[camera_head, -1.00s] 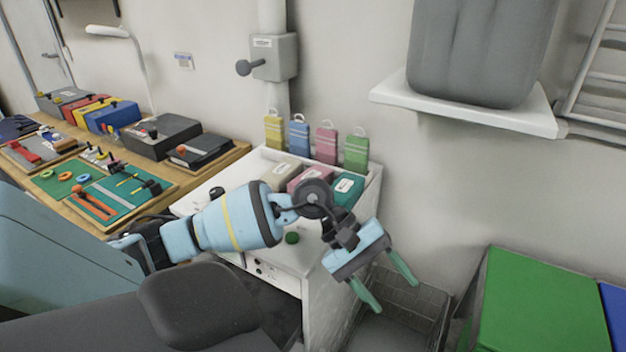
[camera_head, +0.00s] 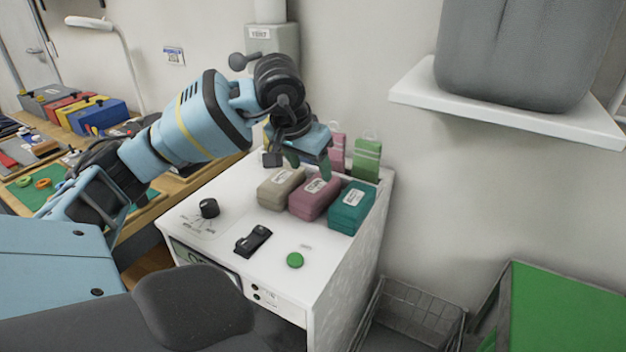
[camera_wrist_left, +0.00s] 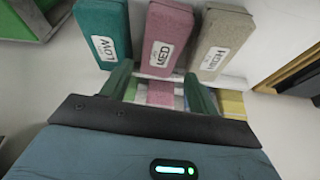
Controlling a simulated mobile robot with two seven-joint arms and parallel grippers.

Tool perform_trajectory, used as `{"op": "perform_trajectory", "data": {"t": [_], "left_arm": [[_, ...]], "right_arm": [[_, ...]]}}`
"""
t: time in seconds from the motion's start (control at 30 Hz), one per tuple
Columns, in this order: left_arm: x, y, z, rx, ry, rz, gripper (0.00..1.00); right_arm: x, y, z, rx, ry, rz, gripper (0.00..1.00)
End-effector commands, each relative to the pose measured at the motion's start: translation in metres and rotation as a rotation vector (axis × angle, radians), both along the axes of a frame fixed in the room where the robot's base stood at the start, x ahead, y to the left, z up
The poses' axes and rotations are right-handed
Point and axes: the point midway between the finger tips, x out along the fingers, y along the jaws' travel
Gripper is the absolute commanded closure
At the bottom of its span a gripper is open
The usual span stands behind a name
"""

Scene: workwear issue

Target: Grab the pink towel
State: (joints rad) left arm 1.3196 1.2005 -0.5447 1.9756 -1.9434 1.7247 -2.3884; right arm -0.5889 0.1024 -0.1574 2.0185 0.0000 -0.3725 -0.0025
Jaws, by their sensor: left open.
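The pink towel (camera_head: 315,195) is a folded bundle with a white label. It lies on the white cabinet top between a beige bundle (camera_head: 281,187) and a teal bundle (camera_head: 351,207). In the left wrist view the pink towel (camera_wrist_left: 165,38) reads MED and lies just beyond the fingertips. My left gripper (camera_head: 308,164) is open and empty. It is above and behind the towel, near the hanging tags, with its fingers apart from the towel. The green fingers also show in the wrist view (camera_wrist_left: 158,80). My right gripper is not in view.
A pink tag (camera_head: 337,152) and a green tag (camera_head: 367,160) stand at the cabinet's back edge. The cabinet top (camera_head: 205,240) carries a black knob, a black switch and a green button (camera_head: 295,260). A wire basket (camera_head: 415,310) is at right. A shelf (camera_head: 500,105) juts from the wall.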

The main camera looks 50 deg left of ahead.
Motion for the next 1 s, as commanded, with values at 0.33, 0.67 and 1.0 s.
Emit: {"op": "perform_trajectory", "data": {"t": [0.33,0.67,1.0], "left_arm": [[0.006,0.001,-0.017,-0.002,0.004,0.001,0.4],[0.012,0.003,-0.034,-0.003,0.003,0.0,0.4],[0.025,0.008,-0.071,-0.002,0.001,0.0,0.4]], "right_arm": [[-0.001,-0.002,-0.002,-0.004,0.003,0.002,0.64],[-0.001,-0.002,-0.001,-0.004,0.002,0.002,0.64],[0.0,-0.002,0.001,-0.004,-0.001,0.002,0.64]]}}
